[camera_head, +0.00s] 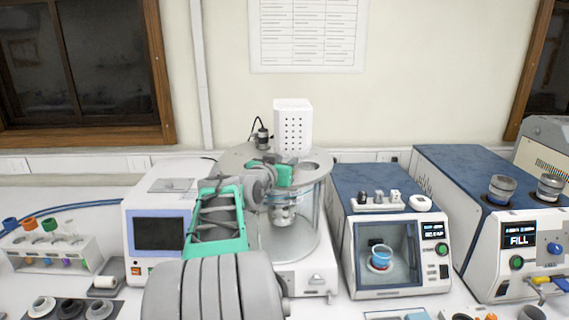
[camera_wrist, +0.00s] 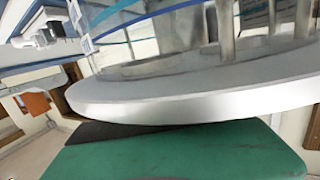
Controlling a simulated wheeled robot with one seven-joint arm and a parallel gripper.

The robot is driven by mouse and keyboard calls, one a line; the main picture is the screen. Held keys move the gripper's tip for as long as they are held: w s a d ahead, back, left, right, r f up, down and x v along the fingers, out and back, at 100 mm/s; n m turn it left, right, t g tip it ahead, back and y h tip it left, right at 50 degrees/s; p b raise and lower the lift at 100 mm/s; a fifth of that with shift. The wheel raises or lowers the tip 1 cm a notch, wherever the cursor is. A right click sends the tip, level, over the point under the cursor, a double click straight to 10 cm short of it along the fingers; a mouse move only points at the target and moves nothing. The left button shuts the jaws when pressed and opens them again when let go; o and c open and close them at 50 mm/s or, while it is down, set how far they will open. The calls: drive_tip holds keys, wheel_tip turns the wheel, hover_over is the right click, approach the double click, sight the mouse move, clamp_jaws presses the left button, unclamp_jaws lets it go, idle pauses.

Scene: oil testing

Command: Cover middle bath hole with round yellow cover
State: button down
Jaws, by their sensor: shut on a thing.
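The bath is a clear round vessel under a grey round lid (camera_head: 236,158), at the centre of the head view. A hole (camera_head: 310,166) shows at the right of the lid. The middle hole is not distinct; my gripper and arm cover that part. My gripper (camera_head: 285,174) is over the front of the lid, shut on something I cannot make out. No round yellow cover shows in either view. In the wrist view the lid's pale rim (camera_wrist: 200,104) crosses tilted, close above a green gripper part (camera_wrist: 180,150); I cannot tell if they touch.
A white housing (camera_head: 293,127) and a black-cabled fitting (camera_head: 262,135) rise at the lid's back. A screen unit (camera_head: 158,233) and vial rack (camera_head: 55,250) stand left. A blue-topped tester (camera_head: 395,262) and a larger machine (camera_head: 518,262) stand right, close to the bath.

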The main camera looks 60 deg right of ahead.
drive_tip(key=c, duration=1.3)
unclamp_jaws()
drive_tip(key=shift+o, duration=0.2)
drive_tip(key=shift+a, duration=0.1)
drive_tip(key=shift+a+b, duration=0.3)
drive_tip(key=shift+s+a+r+b, duration=0.15)
drive_tip(key=shift+a+b, duration=0.35)
drive_tip(key=shift+a, duration=0.5)
drive_tip(key=shift+w+a+r+b, duration=0.1)
drive_tip(key=shift+a+b, duration=0.4)
drive_tip(key=shift+a, duration=0.45)
drive_tip(key=a+r+b, duration=0.1)
drive_tip(key=a+b, duration=0.1)
drive_tip(key=a, duration=0.4)
drive_tip(key=shift+s, duration=0.3)
drive_tip(key=shift+a, duration=0.15)
